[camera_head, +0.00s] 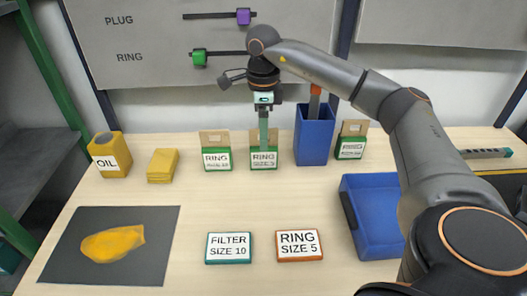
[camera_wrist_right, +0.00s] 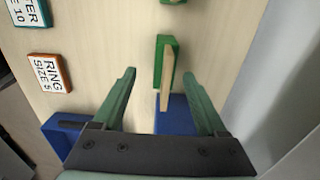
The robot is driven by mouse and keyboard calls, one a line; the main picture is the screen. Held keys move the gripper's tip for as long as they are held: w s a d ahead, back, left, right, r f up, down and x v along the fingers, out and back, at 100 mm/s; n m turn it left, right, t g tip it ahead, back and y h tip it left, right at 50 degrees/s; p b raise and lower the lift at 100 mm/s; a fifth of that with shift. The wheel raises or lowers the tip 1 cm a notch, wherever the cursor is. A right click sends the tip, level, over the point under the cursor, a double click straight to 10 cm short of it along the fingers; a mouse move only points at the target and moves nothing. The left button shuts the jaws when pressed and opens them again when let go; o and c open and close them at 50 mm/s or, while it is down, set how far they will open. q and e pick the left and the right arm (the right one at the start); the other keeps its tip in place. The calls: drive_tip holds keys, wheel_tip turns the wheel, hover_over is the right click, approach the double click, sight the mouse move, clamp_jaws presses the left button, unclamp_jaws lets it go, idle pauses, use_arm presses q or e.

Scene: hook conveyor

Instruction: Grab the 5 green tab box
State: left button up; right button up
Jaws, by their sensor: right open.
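The green tab box labelled RING SIZE 5 (camera_head: 264,160) stands upright at the back of the table, with a tan tab behind its label. My right gripper (camera_head: 263,143) hangs over it, pointing down, one finger hiding part of the tab. In the right wrist view my right gripper (camera_wrist_right: 159,74) is open, its fingers apart on either side of the green box with the tan tab (camera_wrist_right: 166,84). Contact with the box cannot be told. My left gripper is not in view.
Similar green boxes stand to the left (camera_head: 216,159) and right (camera_head: 350,149). A tall blue bin (camera_head: 314,140) is close on the right. A blue tray (camera_head: 377,235), a FILTER SIZE 10 sign (camera_head: 229,247) and a RING SIZE 5 sign (camera_head: 299,245) lie in front.

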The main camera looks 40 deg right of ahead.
drive_tip(key=f, duration=0.5)
drive_tip(key=shift+w+d, duration=0.2)
drive_tip(key=shift+d, duration=0.1)
drive_tip(key=shift+r, duration=0.1)
clamp_jaws()
